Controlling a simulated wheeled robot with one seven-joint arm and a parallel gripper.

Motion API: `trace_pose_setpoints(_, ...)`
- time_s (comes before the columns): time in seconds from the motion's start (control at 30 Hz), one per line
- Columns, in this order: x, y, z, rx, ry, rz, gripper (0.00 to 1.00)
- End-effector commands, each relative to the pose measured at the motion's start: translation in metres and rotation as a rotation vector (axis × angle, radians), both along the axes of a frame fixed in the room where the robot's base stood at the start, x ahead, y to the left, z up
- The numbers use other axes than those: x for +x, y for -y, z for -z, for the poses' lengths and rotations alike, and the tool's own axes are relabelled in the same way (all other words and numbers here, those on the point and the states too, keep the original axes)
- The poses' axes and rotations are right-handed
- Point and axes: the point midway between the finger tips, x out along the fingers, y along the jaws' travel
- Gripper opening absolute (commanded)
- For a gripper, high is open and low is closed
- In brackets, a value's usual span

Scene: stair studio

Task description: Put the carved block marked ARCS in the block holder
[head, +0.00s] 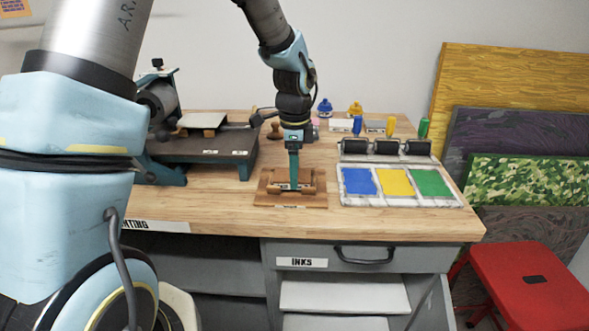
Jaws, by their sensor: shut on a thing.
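The block holder (262,189) is a brown wooden frame on a base board near the front middle of the table. My gripper (294,184) points straight down into the middle of the holder. It is shut on a small block that is mostly hidden by the fingers and the holder's sides. The block is low, at the holder's level; I cannot tell whether it rests on the holder's floor. Any ARCS marking on it is too small to read.
An ink tray (457,200) with blue, yellow and green patches lies to the right, with rollers (387,147) behind it. A printing press (212,152) stands to the left. A red stool (530,285) is at the lower right. Bare tabletop (215,200) lies left of the holder.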

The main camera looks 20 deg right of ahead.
Motion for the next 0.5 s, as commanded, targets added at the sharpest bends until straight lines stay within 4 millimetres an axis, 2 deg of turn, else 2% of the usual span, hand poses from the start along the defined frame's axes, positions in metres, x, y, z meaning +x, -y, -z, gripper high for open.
trace_pose_setpoints(0.47, 0.0000, 0.0000, 0.0025, 0.000, 0.000, 0.000, 0.06)
trace_pose_setpoints(0.5, 0.0000, 0.0000, 0.0025, 0.000, 0.000, 0.000, 0.76)
